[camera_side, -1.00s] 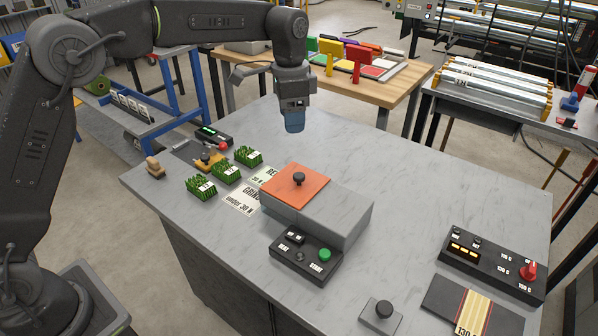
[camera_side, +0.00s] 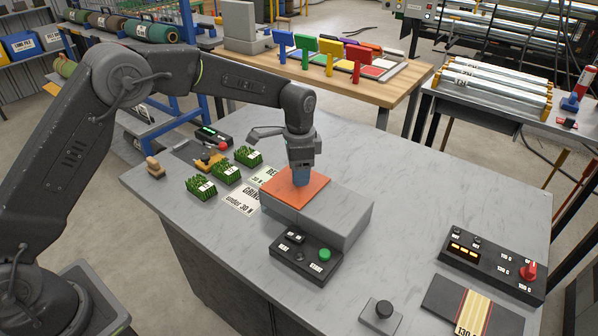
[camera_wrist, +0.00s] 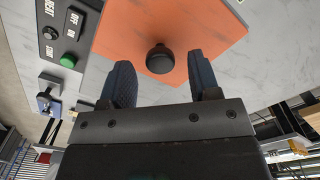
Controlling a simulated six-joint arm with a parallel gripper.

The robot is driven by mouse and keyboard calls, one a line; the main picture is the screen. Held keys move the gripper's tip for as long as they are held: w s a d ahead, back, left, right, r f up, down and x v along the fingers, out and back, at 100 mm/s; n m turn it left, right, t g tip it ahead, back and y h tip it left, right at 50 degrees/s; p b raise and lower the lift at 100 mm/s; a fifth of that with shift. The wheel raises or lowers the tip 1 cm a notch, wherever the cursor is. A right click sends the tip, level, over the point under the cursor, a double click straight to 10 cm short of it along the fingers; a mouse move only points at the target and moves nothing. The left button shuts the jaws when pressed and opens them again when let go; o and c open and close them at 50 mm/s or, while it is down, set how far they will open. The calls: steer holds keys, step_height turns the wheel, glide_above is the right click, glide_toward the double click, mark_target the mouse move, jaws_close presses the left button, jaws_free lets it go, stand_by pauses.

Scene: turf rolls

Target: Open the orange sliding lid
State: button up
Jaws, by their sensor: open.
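The orange sliding lid (camera_side: 310,192) lies flat on the left part of a grey box (camera_side: 335,217) on the table. My gripper (camera_side: 300,182) points down over the lid and hides the knob in the side view. In the wrist view my gripper's two blue fingers (camera_wrist: 160,78) are apart, one on each side of the knob's near edge. I cannot tell whether either finger touches it.
A black control box (camera_side: 305,257) with a green button stands in front of the grey box. Several turf blocks (camera_side: 226,172) and printed cards (camera_side: 241,202) lie to the left. A heater panel (camera_side: 492,262) is at right. The table's back right is clear.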

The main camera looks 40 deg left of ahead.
steer(key=shift+f, duration=0.55)
jaws_close()
